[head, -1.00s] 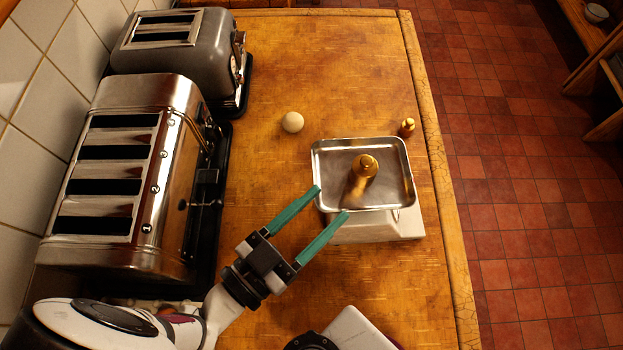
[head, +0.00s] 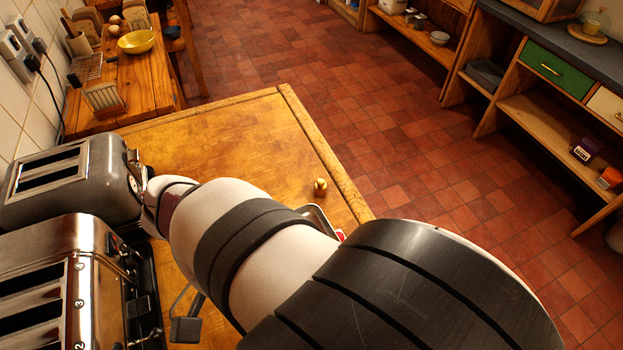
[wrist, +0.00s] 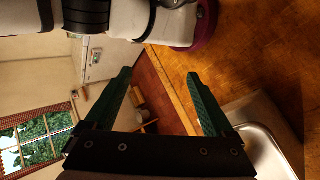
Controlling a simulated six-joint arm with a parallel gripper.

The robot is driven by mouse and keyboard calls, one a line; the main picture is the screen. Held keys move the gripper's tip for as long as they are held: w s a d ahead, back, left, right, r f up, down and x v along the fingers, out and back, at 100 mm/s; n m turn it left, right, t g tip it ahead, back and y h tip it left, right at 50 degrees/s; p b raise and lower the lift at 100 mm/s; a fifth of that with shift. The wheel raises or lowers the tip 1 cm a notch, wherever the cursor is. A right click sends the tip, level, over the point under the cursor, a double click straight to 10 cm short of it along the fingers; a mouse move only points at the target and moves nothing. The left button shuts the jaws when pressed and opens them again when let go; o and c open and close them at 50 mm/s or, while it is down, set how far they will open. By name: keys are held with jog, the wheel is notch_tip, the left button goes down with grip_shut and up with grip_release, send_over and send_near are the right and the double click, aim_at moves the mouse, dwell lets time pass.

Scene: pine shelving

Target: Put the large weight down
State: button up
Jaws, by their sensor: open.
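My gripper (wrist: 158,74) shows in the wrist view with its two green fingers apart and nothing between them. It is hidden in the head view, where my own arm fills the lower middle. A small brass weight (head: 320,187) stands on the wooden worktop, near its right edge. Only a corner of the metal pan (head: 317,214) shows past my arm. A shiny metal rim and surface, which looks like the pan (wrist: 262,140), lies at the lower right of the wrist view, beside the right finger. The large weight is not visible in either current view.
Two chrome toasters, a rear one (head: 68,185) and a front one (head: 62,270), stand along the left side of the worktop (head: 235,140). Its far part is clear. A wooden table (head: 150,75) with a yellow bowl (head: 137,41) stands beyond; shelving lines the right.

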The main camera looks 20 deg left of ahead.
jog(key=w+a+r+n+t+y, duration=0.2)
jog(key=w+a+r+n+y, duration=0.8)
jog(key=w+n, duration=0.25)
jog(key=shift+m, duration=0.25)
jog(key=f, duration=0.5)
jog(key=d+f, duration=0.1)
jog(key=f, duration=0.8)
jog(key=shift+w+d+f, duration=0.15)
jog(key=shift+w+f, duration=0.05)
jog(key=shift+f, duration=0.2)
grip_shut()
jog(key=shift+r, duration=0.1)
